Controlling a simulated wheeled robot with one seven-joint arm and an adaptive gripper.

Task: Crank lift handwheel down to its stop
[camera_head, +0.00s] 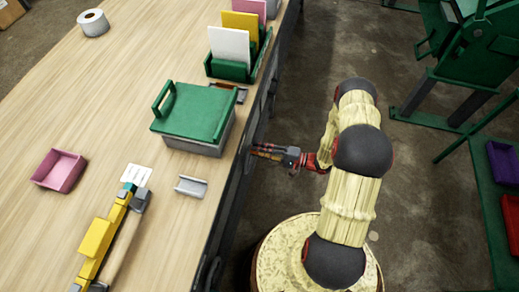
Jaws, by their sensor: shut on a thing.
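The lift handwheel (250,160) is at the right side of the wooden bench, just below the top's edge. It shows only as a small dark shape, seen nearly edge-on, and its crank angle cannot be made out. My gripper (259,152) reaches left to it from my arm and is shut on its handle. The fingertips hide the handle itself.
The wooden bench (110,82) fills the left. Near its right edge are a green-lidded box (195,112), a green rack with cards (230,69) and a small grey channel piece (191,186). Green machinery (465,45) stands at right.

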